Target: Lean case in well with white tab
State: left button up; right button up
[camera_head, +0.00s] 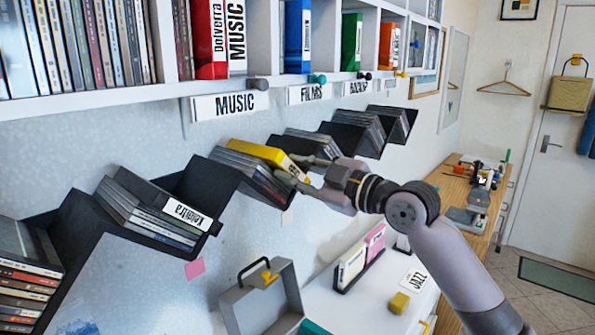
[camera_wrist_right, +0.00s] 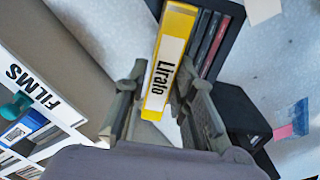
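A yellow case (camera_head: 254,152) with a white label lies tilted on top of dark cases in a black well (camera_head: 214,178) of the wall rack. In the right wrist view its label reads "Liralo" (camera_wrist_right: 162,75). A white tab (camera_head: 287,216) is on the wall below this well, and shows in the right wrist view (camera_wrist_right: 262,10). My left gripper is not in view.
The neighbouring well on the left holds cases labelled "Keientra" (camera_head: 150,210), with a pink tab (camera_head: 195,268) below. A shelf with the signs "MUSIC" (camera_head: 230,104) and "FILMS" (camera_head: 309,94) overhangs the wells. An open grey box (camera_head: 262,298) stands below.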

jog(key=o, duration=0.4)
jog(key=shift+d, duration=0.1)
jog(key=v, duration=1.2)
